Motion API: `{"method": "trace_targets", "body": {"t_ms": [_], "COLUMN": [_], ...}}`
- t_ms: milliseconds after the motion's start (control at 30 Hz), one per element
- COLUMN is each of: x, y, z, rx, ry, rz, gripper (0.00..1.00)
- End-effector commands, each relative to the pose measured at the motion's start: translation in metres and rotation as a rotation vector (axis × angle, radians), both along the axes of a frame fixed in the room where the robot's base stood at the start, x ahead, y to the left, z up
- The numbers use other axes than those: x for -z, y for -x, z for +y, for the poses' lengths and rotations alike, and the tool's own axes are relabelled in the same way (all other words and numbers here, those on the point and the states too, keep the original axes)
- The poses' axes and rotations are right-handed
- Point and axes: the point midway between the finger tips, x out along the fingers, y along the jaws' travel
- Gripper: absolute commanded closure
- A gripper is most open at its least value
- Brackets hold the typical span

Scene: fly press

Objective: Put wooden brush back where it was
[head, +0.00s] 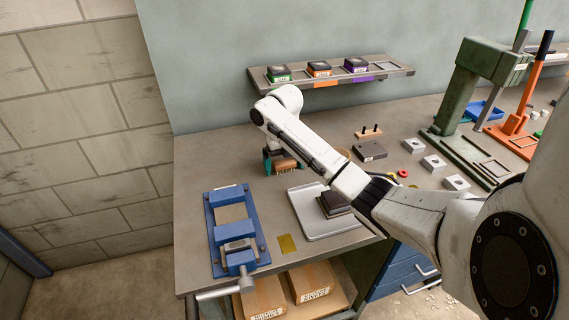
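The wooden brush (287,167) is a brown block at the back left of the workbench, right under the end of my arm. My gripper (270,163) points down at the brush's left side, close against it. The arm's end covers part of both. I cannot tell whether the fingers are closed on the brush, or whether the brush touches the bench.
A blue vise (232,229) stands at the front left. A grey tray (311,222) holding a dark block lies under my forearm. A wall shelf (394,70) carries several dark blocks. Green (466,95) and orange (522,115) presses stand right. Bench between vise and brush is clear.

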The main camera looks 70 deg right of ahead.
Motion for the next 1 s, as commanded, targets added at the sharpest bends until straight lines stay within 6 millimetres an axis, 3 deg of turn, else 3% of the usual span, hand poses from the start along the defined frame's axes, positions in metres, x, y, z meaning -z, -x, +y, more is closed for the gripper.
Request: {"method": "trace_targets", "body": {"t_ms": [333, 700, 1000], "x": [-0.011, -0.09, -0.121], "y": [0.0, 0.001, 0.0], "z": [-0.001, -0.002, -0.001], "rx": [-0.001, 0.0, 0.0], "ry": [0.002, 0.005, 0.001], "rz": [-0.001, 0.0, -0.001], "gripper": [0.0, 0.0, 0.0]}}
